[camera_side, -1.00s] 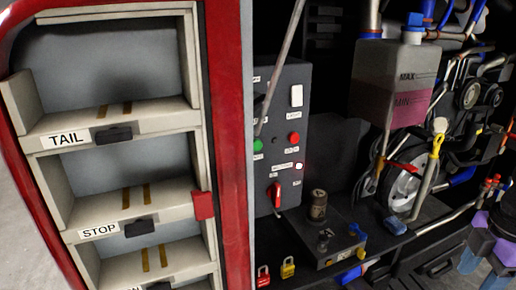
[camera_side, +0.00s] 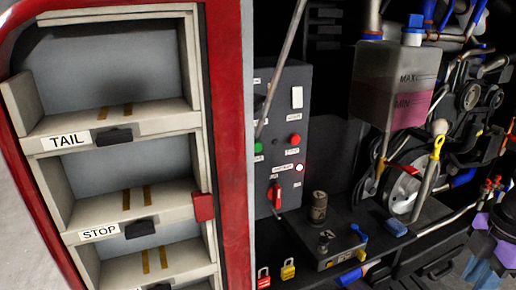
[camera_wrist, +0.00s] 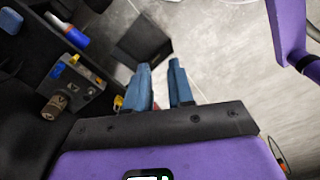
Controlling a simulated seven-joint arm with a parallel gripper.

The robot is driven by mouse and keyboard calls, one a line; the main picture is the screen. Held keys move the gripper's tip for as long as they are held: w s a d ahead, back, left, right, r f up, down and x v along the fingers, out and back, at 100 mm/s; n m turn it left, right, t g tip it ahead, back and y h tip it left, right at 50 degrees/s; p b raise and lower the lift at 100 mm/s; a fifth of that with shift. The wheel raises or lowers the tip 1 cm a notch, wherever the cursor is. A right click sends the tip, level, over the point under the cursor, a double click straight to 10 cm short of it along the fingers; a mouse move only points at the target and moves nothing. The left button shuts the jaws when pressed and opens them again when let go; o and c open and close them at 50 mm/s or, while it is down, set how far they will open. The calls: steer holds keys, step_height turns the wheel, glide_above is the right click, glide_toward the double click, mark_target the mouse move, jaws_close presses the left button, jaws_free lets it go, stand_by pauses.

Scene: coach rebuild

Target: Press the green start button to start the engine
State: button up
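The green start button (camera_side: 258,147) sits on the left edge of a dark control panel (camera_side: 290,95) in the side view, partly behind a slanted grey rod. A red button (camera_side: 294,140) is to its right. My gripper (camera_wrist: 159,66) shows two blue fingers in the wrist view, apart with nothing visible between them. The green button is not visible in the wrist view.
The panel also has a red rotary switch (camera_side: 275,194) and a lit lamp (camera_side: 299,167). Below stands a box with a cylindrical knob (camera_side: 318,206). Padlocks (camera_side: 288,268) hang in front. A coolant tank (camera_side: 396,82) and wheel (camera_side: 402,187) lie right. Shelves fill the left.

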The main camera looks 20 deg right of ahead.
jaws_close()
stand_by(1.4)
